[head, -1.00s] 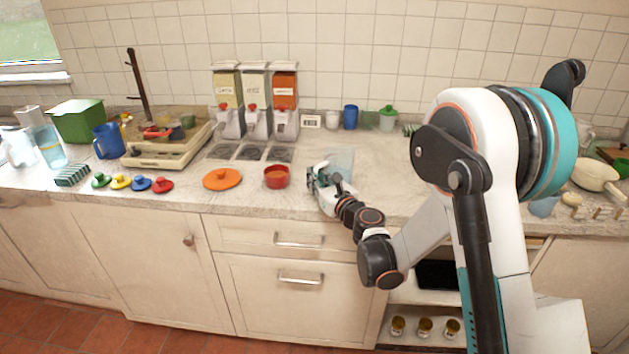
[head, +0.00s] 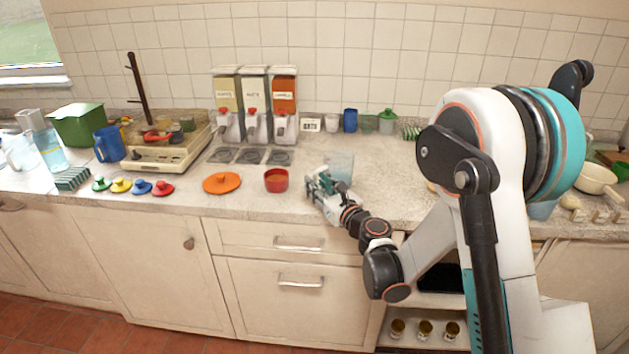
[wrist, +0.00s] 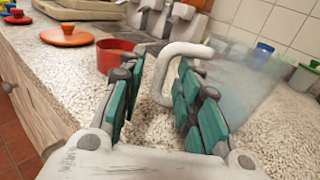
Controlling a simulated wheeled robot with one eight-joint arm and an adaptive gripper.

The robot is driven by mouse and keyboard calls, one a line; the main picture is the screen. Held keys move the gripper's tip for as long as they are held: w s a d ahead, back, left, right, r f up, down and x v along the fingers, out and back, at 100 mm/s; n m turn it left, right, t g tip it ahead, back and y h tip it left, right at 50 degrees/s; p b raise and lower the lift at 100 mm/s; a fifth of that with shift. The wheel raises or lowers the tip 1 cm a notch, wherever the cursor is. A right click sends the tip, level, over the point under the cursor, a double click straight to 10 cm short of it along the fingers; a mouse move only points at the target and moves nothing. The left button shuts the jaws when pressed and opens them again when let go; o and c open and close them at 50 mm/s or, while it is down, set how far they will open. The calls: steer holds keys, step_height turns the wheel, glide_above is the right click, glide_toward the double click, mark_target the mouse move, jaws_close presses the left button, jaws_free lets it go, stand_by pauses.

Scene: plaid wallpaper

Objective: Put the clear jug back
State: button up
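The clear jug (head: 341,163) stands upright on the counter, partly behind my gripper (head: 318,186). In the wrist view the jug's see-through body (wrist: 240,88) is at the right, with its pale handle (wrist: 163,72) towards me. My gripper (wrist: 160,82) is open there, with green-padded fingers apart. The handle shows between the fingertips, with visible gaps to the left finger. Whether the right finger touches the handle or jug is unclear.
A red bowl (head: 276,180) and an orange lid (head: 222,183) lie left of my gripper. Dispensers (head: 256,105) stand behind them. A blue cup (head: 350,118) and a green-lidded jar (head: 387,121) stand by the wall. Counter right of the jug is clear.

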steer(key=shift+b+v, duration=0.5)
steer(key=shift+v, duration=4.4)
steer(key=d+r+m+t+h, duration=0.3)
steer(key=d+r+m+h, duration=0.3)
steer(key=d+r+m, duration=0.55)
steer(key=s+d+r+m+g+h, duration=0.25)
steer(key=s+d+m+h, duration=0.35)
steer(key=m, duration=0.8)
steer(key=s+f+m+g+y, duration=0.1)
steer(key=s+f+m+g, duration=0.3)
steer(key=s+m, duration=0.4)
steer(key=s+d+f+m+g+y, duration=0.1)
steer(key=s+f+m+g, duration=0.3)
steer(key=s+m, duration=0.5)
steer(key=s, duration=0.7)
steer(key=shift+s, duration=0.35)
